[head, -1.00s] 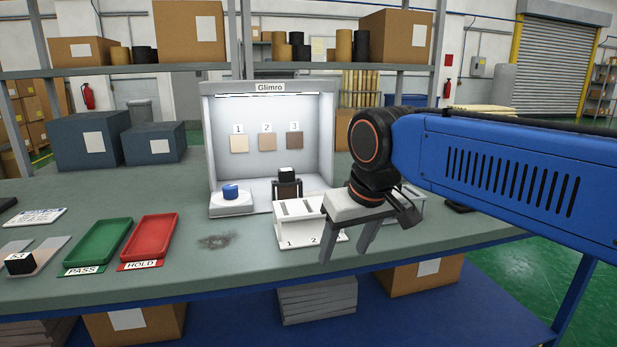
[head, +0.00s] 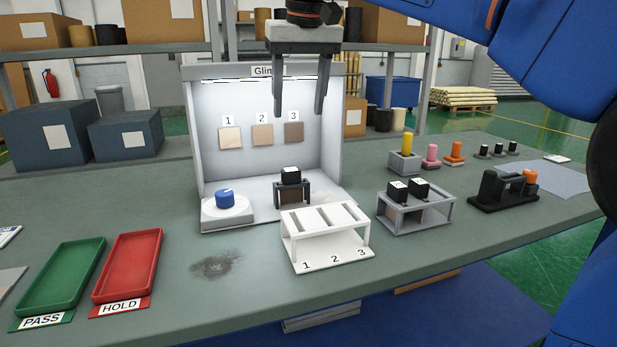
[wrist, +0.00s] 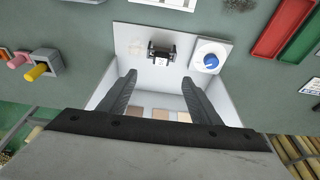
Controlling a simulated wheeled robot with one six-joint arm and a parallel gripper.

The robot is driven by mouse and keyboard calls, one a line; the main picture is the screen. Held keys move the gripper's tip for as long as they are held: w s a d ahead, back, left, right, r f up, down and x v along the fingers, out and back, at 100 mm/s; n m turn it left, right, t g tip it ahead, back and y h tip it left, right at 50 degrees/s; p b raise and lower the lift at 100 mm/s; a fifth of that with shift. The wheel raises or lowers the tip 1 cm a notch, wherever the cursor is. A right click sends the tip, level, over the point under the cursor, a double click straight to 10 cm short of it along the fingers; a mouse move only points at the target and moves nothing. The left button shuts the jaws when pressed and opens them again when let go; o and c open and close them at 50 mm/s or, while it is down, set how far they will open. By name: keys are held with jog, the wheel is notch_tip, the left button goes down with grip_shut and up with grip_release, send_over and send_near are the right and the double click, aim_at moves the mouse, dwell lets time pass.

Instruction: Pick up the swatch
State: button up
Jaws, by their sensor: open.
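A swatch (head: 291,194) with a black block handle stands in a small dark holder on the floor of the lit Glimro booth (head: 192,150). Its handle is on top and its brown face shows only partly. In the wrist view the black handle (wrist: 161,54) shows beyond my fingertips, roughly between them. My gripper (head: 299,112) is open and empty, fingers pointing down, above the swatch and in front of the booth's upper part. It also shows in the wrist view (wrist: 159,76). Two more black-handled pieces (head: 409,188) sit in a grey rack (head: 383,212) to the right.
A blue knob (head: 225,197) on a white base stands left of the swatch. A white slotted rack (head: 325,250), numbered 1 to 3, stands in front. Green PASS (head: 62,280) and red HOLD (head: 128,267) trays lie at left. Colored sample tiles (head: 262,135) hang on the booth's back wall.

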send_over(291, 170)
jog(key=s, duration=0.2)
notch_tip(291, 170, down, 11)
jog(key=shift+w+x, duration=0.2)
jog(key=shift+x, duration=2.65)
jog(key=shift+d, duration=0.25)
jog(key=shift+c, duration=0.4)
